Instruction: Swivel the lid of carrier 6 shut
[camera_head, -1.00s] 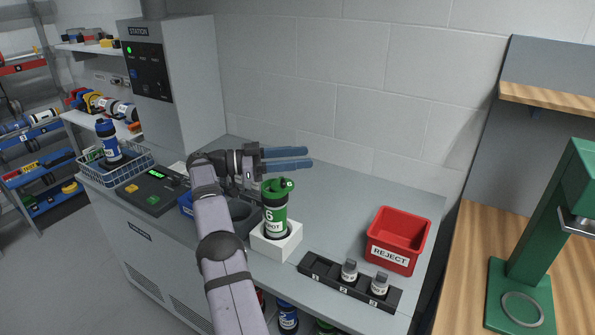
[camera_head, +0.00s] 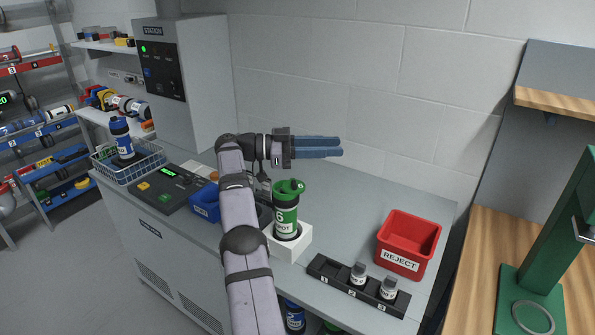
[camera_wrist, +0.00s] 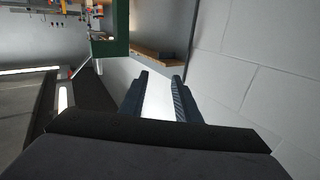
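Carrier 6 is a green canister (camera_head: 286,212) with a white label, upright in a white block holder (camera_head: 293,243) on the grey bench. Its green lid (camera_head: 289,187) is at the top; a small piece sticks out to the right. I cannot tell how far the lid is swivelled. My gripper (camera_head: 340,147) is above and behind the carrier, fingers pointing right, not touching it. The wrist view shows both fingers (camera_wrist: 160,78) apart with nothing between them. The carrier is not in the wrist view.
A red REJECT bin (camera_head: 408,243) and a black rack (camera_head: 336,273) with two small capped bottles stand to the right. A blue bin (camera_head: 205,203) is left of my arm. A blue carrier (camera_head: 122,138) stands in a wire basket. The wall is behind my gripper.

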